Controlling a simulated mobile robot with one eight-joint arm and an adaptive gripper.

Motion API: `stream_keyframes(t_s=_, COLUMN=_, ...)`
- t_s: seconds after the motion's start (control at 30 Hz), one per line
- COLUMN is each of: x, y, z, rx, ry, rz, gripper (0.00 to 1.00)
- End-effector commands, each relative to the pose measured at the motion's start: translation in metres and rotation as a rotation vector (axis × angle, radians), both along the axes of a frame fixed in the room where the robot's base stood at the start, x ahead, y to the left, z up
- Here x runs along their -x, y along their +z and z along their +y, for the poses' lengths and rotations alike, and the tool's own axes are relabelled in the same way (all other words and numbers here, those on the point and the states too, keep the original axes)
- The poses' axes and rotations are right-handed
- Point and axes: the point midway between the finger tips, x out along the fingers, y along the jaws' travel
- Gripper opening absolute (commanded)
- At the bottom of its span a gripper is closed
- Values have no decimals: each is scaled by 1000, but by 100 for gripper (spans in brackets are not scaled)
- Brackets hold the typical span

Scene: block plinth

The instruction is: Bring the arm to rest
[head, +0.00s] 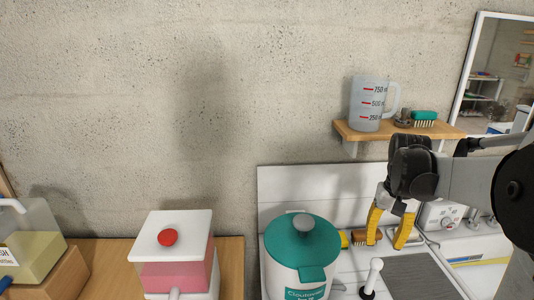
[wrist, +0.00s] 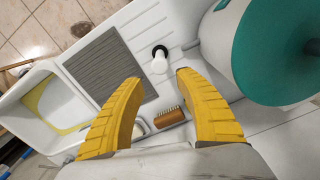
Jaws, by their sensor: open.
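My gripper (head: 391,226) hangs from my arm at the right of the head view, over the white sink unit. Its two yellow fingers are spread apart with nothing between them. In the wrist view my gripper (wrist: 157,88) is also open and points down at the sink area. A wooden brush (wrist: 170,118) lies below, between the fingers in the picture and apart from them.
A teal-lidded container (head: 302,240) stands left of my gripper. A shelf (head: 400,131) carries a measuring jug (head: 367,103) and a teal brush (head: 424,115) above. A white-lidded pink container (head: 174,250) stands further left. A grey ribbed mat (wrist: 112,66) lies on the sink unit.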

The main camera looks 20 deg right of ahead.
Motion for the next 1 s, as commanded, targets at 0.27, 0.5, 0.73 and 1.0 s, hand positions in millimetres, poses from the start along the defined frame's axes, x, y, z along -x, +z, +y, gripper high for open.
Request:
stream_keyframes(t_s=0.27, x=0, y=19, z=65, rx=63, ry=118, rz=-110, gripper=41)
stream_keyframes(t_s=0.5, x=23, y=32, z=175, rx=147, ry=342, rz=-358, gripper=41)
stream_keyframes(t_s=0.73, x=51, y=24, z=243, rx=171, ry=499, rz=-563, gripper=41)
stream_keyframes(t_s=1.0, x=57, y=12, z=256, rx=174, ry=532, rz=-618, gripper=41)
